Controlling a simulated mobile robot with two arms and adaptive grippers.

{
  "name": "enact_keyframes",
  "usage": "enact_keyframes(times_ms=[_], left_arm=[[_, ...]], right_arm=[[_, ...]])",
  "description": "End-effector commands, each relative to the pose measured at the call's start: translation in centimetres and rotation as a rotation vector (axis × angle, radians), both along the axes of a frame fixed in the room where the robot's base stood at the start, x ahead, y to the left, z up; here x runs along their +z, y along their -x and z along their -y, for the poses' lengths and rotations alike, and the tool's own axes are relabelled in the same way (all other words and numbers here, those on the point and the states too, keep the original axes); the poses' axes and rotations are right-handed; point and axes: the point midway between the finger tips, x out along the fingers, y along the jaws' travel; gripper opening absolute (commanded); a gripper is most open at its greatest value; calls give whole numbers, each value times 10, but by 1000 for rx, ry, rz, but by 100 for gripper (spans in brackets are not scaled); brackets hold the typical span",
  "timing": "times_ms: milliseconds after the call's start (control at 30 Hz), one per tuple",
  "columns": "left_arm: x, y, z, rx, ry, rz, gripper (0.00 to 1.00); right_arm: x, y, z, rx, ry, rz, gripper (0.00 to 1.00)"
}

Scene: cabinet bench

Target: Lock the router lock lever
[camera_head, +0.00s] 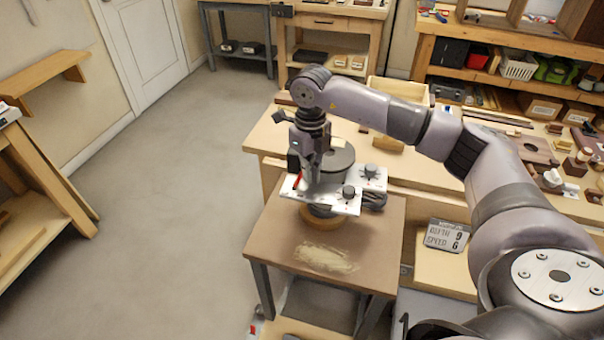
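The router (338,158) stands on a small brown-topped table, with a dark round motor body, a silver plate (340,206) and dark knobs (349,192). A small red piece (297,182), which may be the lock lever, shows at the left of the router beside my gripper's fingers. My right gripper (311,182) points down in front of the router's left side, close to the red piece. I cannot tell whether it touches the piece or whether its fingers are open or shut. It hides part of the router. My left gripper is not in view.
The small table (375,240) is mostly clear, with a pale dust patch at its front. A sign (443,236) reading depth 9, speed 6 stands to the right. A long workbench (265,135) with wooden parts is behind. Open floor lies to the left.

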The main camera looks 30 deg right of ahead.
Motion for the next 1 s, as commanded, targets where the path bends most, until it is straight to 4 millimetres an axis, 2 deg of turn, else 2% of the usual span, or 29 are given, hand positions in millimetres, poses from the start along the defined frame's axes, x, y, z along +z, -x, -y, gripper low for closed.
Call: enact_keyframes(times_ms=[733, 1000], left_arm=[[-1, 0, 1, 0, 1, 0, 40], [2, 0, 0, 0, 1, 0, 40]], right_arm=[[0, -14, -15, 3, -2, 0, 0], [4, -12, -12, 1, -1, 0, 0]])
